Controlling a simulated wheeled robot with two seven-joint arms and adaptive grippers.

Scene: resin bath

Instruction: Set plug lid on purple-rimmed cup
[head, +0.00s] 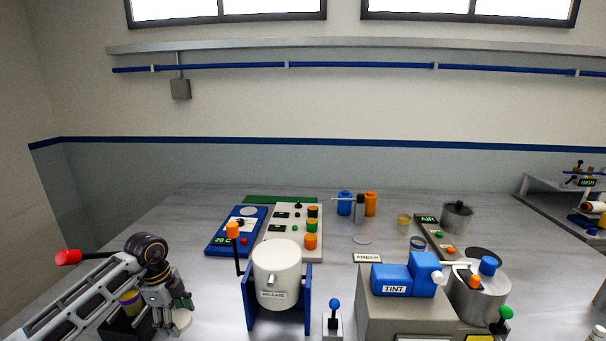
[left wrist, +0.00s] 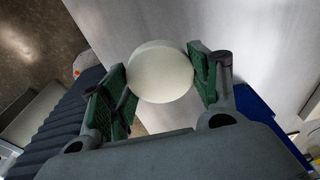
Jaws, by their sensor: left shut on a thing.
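My left gripper (head: 182,304) is at the lower left of the head view, shut on the plug lid (head: 182,320), a pale cream round piece. In the left wrist view the lid (left wrist: 160,72) sits between the two green-padded fingers (left wrist: 163,85), with its round face showing. A cup with a purple rim and yellowish body (head: 131,301) shows behind my left arm, to the left of the gripper, in or by a dark holder. My arm partly hides it. The lid is apart from the cup. My right gripper is not in view.
A white RELEASE vessel on a blue stand (head: 276,270) with an orange-tipped lever stands right of the gripper. Farther right are the blue TINT unit (head: 405,280) and a metal pot (head: 478,300). Yellow-rimmed (head: 403,221) and blue-rimmed (head: 417,243) cups stand behind.

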